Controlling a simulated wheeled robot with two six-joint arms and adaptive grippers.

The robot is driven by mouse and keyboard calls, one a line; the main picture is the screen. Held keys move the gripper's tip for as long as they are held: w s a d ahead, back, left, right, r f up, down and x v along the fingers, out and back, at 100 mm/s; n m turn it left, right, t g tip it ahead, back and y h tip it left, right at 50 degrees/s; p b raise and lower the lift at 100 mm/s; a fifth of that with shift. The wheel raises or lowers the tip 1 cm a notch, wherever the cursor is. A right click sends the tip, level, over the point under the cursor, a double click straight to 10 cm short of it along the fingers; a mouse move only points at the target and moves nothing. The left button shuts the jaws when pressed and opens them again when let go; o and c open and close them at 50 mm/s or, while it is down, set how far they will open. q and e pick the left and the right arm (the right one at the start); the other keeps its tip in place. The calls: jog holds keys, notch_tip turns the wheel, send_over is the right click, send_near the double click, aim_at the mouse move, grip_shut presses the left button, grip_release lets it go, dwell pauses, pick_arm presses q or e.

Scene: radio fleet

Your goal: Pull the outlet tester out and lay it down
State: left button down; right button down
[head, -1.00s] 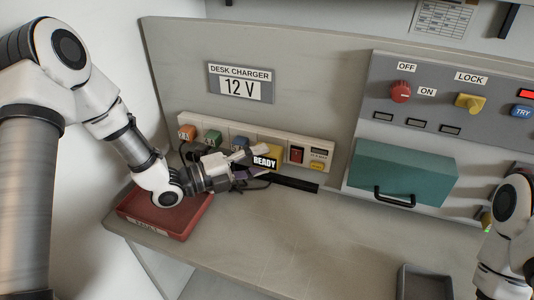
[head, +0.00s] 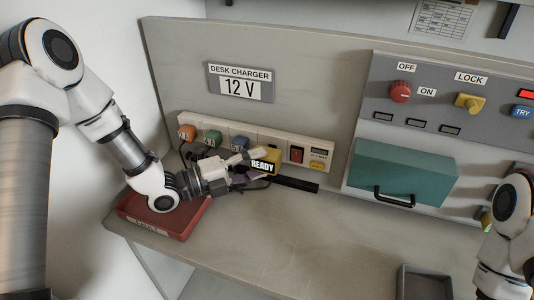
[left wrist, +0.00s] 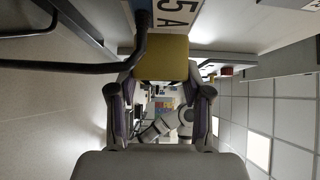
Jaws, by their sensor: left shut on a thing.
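The outlet tester is a yellow block (head: 271,155) with a black READY label, just in front of the white socket strip (head: 225,130). My left gripper (head: 257,165) is shut on it from the left. The left wrist view shows the yellow tester (left wrist: 165,60) between the two fingertips (left wrist: 160,92). A narrow gap seems to show between tester and strip; whether its prongs are clear is hidden. My right arm is at the right edge, its gripper out of view.
Orange, green and blue plugs (head: 213,137) with dark cords sit on the strip's left. A red switch (head: 296,154) is on its right. A red tray (head: 175,222) lies under my left arm. A teal box (head: 402,174) and grey bin (head: 425,270) stand right. The middle desk (head: 290,235) is clear.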

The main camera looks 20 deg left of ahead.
aim_at(271, 168)
pick_arm(q)
jog(key=shift+s, duration=1.8)
